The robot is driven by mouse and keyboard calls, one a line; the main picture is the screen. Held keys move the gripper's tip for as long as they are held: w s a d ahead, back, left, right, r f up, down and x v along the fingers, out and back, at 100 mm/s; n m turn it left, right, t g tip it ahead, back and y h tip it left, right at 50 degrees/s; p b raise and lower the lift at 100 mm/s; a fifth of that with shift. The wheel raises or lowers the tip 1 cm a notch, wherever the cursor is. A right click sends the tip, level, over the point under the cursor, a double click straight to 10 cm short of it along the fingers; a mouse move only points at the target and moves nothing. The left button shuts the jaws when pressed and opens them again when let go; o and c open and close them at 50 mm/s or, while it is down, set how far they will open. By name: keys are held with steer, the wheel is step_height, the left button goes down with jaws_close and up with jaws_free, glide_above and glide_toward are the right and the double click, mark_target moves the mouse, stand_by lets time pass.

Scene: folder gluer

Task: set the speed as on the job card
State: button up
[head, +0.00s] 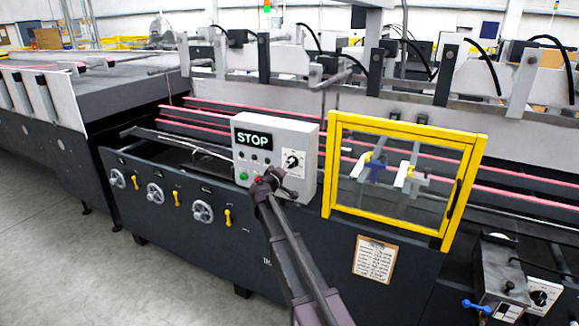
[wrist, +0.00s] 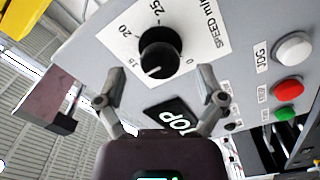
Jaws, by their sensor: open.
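The speed knob (wrist: 160,50) is black and round, on a white dial plate marked with speed numbers; its white mark points to the lower left in the wrist view. It also shows on the grey control box (head: 309,170) in the head view. My gripper (head: 270,182) is in front of the lower part of that box. In the wrist view, my gripper (wrist: 162,72) is open, with its fingers spread on either side of the knob's lower edge and nothing held. The display (head: 253,139) reads STOP. The job card (head: 374,259) hangs on the dark machine front; its writing is too small to read.
White, red and green buttons sit beside the dial; the red button (wrist: 288,88) is near the right finger. A yellow-framed guard door (head: 333,170) stands right of the box. Handwheels (head: 203,211) line the machine front. The floor at left is clear.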

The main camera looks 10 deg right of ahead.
steer(key=v, duration=0.9)
steer(key=shift+s+a, duration=0.15)
steer(key=shift+s, duration=0.05)
steer(key=s+d+f+m+g+y, duration=0.1)
steer(key=s+d+f+m+g, duration=0.1)
steer(key=s+d+f+g, duration=0.55)
steer(key=s+d+f+m+g+y, duration=0.25)
steer(key=s+d+f, duration=0.2)
steer(key=s, duration=0.65)
steer(key=s+a+f+g+y, duration=0.2)
steer(key=s+f+y, duration=0.1)
steer(key=s, duration=0.5)
steer(key=s+a+f+g+y, duration=0.2)
steer(key=s+f+y, duration=0.1)
steer(key=s, duration=0.6)
steer(key=shift+s+a+f+g+y, duration=0.15)
steer(key=shift+a+f+g+y, duration=0.2)
steer(key=shift+y, duration=0.2)
